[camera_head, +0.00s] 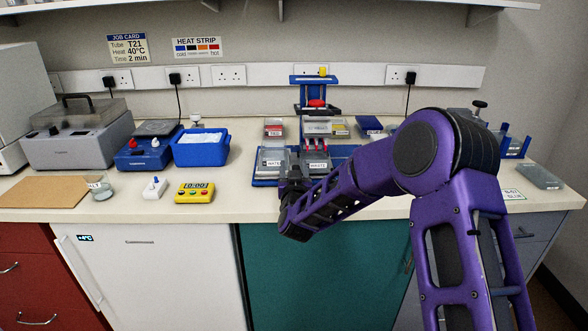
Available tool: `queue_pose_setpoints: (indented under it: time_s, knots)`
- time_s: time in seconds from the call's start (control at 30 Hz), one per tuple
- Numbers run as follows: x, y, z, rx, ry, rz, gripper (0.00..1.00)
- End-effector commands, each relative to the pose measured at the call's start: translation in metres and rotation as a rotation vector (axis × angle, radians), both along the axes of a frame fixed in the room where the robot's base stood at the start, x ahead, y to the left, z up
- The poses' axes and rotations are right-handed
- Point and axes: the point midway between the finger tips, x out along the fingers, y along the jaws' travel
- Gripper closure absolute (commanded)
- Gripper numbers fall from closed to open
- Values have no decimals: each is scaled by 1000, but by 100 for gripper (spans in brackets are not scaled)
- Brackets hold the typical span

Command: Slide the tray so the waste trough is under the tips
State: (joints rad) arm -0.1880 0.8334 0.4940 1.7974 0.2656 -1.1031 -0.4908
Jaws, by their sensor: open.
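The blue tray (262,183) lies on the bench under the blue pipetting stand (329,84). A trough labelled WASTE (318,166) sits on it toward the right. A second labelled trough (272,163) sits to its left. Reddish tips (306,146) hang under the stand's head, just behind and above the waste trough; their exact alignment is hard to tell. My gripper (293,178) is open at the tray's front edge, in front of the gap between the troughs. Its fingers are small and dark here, and whether they touch the tray is unclear. My forearm hides the tray's front right.
A yellow timer (195,192), a white switch box (154,187) and a blue ice tub (201,149) stand to the left. Small racks (369,124) stand behind my arm. The bench is clear between the timer and the tray.

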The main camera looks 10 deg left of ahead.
Motion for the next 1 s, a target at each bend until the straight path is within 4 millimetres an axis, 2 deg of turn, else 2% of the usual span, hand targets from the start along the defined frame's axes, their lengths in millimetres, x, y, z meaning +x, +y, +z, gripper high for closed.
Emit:
queue_pose_setpoints:
  time_s: [0.17, 0.27, 0.8, 1.0]
  knots:
    - [-8, -2, -1, -2, 2, 0, 43]
    - [-21, -6, 0, -2, 0, 1, 43]
    - [-137, -39, -1, -2, 0, 3, 43]
    - [-162, -46, 0, 0, 0, 2, 43]
